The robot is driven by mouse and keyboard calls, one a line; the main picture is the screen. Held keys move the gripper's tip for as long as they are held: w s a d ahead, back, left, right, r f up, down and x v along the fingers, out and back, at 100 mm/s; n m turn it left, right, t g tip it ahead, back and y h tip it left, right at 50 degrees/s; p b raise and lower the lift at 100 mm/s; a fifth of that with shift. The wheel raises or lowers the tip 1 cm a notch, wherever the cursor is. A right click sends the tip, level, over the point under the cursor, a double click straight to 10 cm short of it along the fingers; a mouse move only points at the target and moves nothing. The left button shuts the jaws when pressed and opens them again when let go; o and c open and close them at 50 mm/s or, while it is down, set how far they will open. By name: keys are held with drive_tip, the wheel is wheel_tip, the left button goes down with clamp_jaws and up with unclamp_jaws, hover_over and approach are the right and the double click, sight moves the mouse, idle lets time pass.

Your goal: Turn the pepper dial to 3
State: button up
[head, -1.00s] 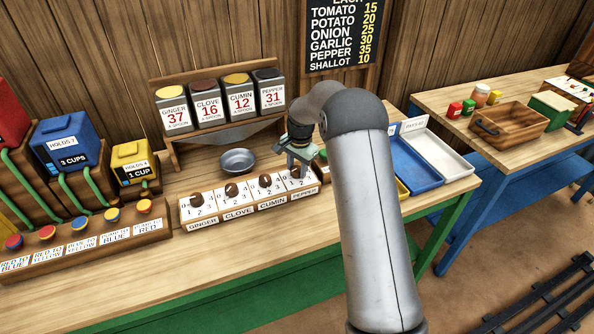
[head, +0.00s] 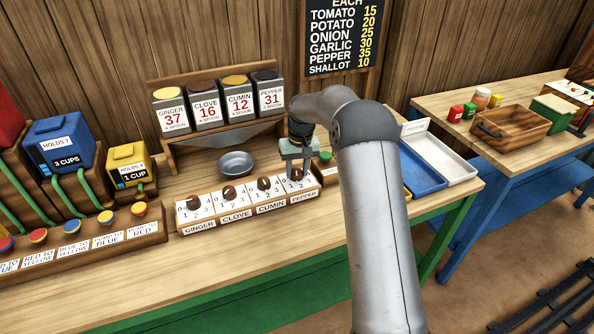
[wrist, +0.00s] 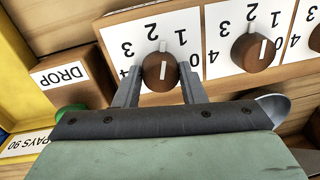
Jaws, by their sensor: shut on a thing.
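The pepper dial (wrist: 160,72) is a round brown wooden knob with a white pointer line, on a white plate numbered 0 to 4. In the wrist view its pointer faces up the picture, toward the gap between 1 and 2; the exact setting is hard to tell. My gripper (wrist: 160,78) is shut on the knob, one finger on each side. In the head view my gripper (head: 296,166) is down at the right end of the dial row and partly hides the pepper dial. The PEPPER label (head: 303,197) shows below it.
The cumin dial (wrist: 252,52) stands close beside my gripper. The ginger (head: 194,202) and clove (head: 229,192) dials are farther left. A metal bowl (head: 236,163) sits behind the row. A DROP block (wrist: 70,77) and a green button (head: 325,156) are beside the pepper end.

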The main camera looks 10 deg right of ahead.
drive_tip(key=n, duration=0.6)
drive_tip(key=shift+w+r+n, duration=0.1)
drive_tip(key=shift+n, duration=0.2)
drive_tip(key=n, duration=0.5)
drive_tip(key=shift+n+g+h, duration=0.3)
drive_tip(key=shift+n+g, duration=0.1)
drive_tip(key=shift+w, duration=0.1)
drive_tip(key=o, duration=1)
drive_tip(key=r, duration=1.1)
drive_tip(key=w+r, duration=0.1)
drive_tip(key=r, duration=0.5)
drive_tip(key=shift+d+r, duration=0.15)
drive_tip(key=shift+d, duration=0.1)
